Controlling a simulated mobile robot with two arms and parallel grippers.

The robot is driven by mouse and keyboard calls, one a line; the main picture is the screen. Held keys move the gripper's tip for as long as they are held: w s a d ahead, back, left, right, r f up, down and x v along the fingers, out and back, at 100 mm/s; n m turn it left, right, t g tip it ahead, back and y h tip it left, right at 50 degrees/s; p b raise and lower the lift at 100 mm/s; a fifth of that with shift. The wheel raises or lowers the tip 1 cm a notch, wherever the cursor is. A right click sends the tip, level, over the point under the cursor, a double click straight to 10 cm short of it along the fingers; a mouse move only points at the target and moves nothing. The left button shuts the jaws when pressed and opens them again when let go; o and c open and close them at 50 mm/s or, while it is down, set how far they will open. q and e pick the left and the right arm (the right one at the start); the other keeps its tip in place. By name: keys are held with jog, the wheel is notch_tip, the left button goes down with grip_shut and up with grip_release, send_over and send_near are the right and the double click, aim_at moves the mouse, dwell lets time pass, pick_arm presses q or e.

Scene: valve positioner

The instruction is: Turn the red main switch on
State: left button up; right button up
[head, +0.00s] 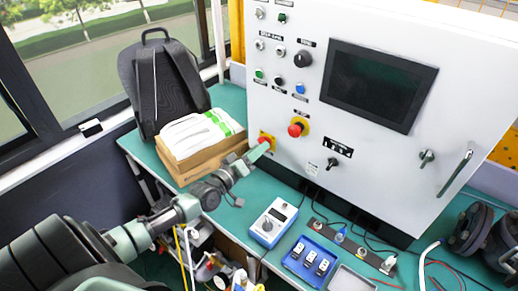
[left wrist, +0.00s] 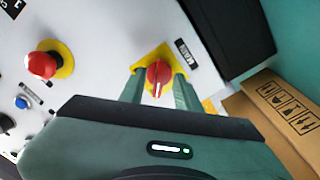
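The red main switch (left wrist: 158,76) is a round red knob on a yellow plate on the white control cabinet's front. In the left wrist view a pale mark runs roughly up and down the knob. In the head view the switch (head: 268,138) shows at the cabinet's lower left, partly covered by my gripper. My left gripper (left wrist: 160,92) is open, with one green finger on each side of the knob. Small gaps seem to show between fingers and knob; contact cannot be told. My left gripper also shows in the head view (head: 257,152). My right gripper is not in view.
A red emergency button (head: 296,127) on a yellow ring sits right of the switch. A cardboard box (head: 196,164) with white packs stands left of my gripper, close to the arm. A blue meter (head: 273,222) and a blue tray (head: 290,262) lie on the green bench.

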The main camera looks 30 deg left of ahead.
pick_arm(q)
jog(key=shift+w, duration=0.2)
grip_shut()
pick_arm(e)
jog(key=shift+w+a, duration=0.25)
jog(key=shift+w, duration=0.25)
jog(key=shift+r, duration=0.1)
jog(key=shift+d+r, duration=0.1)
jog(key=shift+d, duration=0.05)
pick_arm(q)
jog(key=m+p, duration=0.2)
jog(key=m, duration=1.5)
jog(key=shift+a+m, duration=0.15)
jog(key=shift+m, duration=0.25)
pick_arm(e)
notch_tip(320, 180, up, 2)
